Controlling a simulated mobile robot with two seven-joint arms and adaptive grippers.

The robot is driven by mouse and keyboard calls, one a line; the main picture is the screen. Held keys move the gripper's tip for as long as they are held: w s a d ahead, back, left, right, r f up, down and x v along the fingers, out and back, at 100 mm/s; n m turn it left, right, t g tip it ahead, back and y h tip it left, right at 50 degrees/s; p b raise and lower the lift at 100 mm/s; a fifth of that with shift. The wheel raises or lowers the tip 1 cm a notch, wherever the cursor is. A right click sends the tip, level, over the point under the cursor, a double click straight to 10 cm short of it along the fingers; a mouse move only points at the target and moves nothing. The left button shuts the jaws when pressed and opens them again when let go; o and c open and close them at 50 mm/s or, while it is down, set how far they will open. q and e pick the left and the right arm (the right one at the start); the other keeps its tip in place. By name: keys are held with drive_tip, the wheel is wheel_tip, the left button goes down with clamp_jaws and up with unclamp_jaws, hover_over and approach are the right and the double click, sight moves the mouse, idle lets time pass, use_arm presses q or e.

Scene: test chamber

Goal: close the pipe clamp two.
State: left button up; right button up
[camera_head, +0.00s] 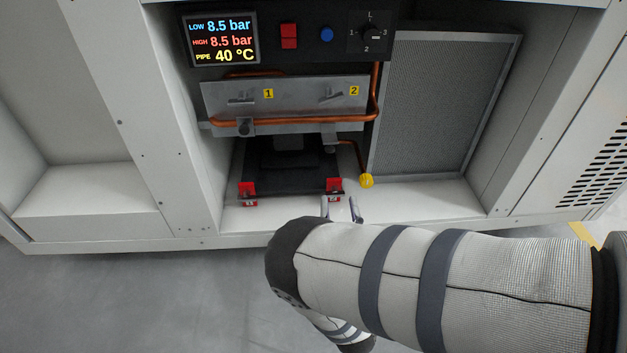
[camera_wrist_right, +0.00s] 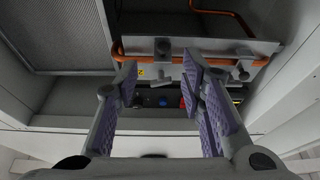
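A grey metal plate (camera_head: 285,105) carries yellow labels 1 (camera_head: 268,93) and 2 (camera_head: 354,91), each beside a grey lever-like part. The part by label 2 (camera_head: 331,95) looks like pipe clamp two; its exact state is hard to tell. A copper pipe (camera_head: 290,121) runs along the plate's lower edge and up its right side. In the right wrist view the pipe (camera_wrist_right: 200,60) and a grey clamp part (camera_wrist_right: 163,48) show beyond the fingers. My right gripper (camera_head: 340,207) is open and empty, in front of the cabinet and below the plate. My left gripper is not in view.
Two red blocks (camera_head: 249,192) (camera_head: 334,188) sit at the bay's front edge. A yellow round knob (camera_head: 366,181) is right of them. A filter panel (camera_head: 440,105) fills the right side. A display (camera_head: 222,40), red switch (camera_head: 289,36), blue button (camera_head: 327,34) and dial (camera_head: 371,34) are above.

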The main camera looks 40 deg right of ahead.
sight(330, 152)
drive_tip(key=shift+t+h, duration=0.3)
drive_tip(key=shift+h, duration=0.1)
drive_tip(key=b+x, duration=0.1)
drive_tip(key=x, duration=0.7)
drive_tip(key=b+x, duration=0.1)
drive_tip(key=x, duration=0.3)
drive_tip(key=shift+w+a+r+b, duration=0.1)
drive_tip(key=shift+w+a+b, duration=0.1)
drive_tip(key=shift+a+b, duration=0.1)
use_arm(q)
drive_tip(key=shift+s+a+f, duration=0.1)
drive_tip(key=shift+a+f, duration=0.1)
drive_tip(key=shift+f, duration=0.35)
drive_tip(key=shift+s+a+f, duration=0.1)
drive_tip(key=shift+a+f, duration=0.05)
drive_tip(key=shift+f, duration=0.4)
use_arm(e)
clamp_jaws()
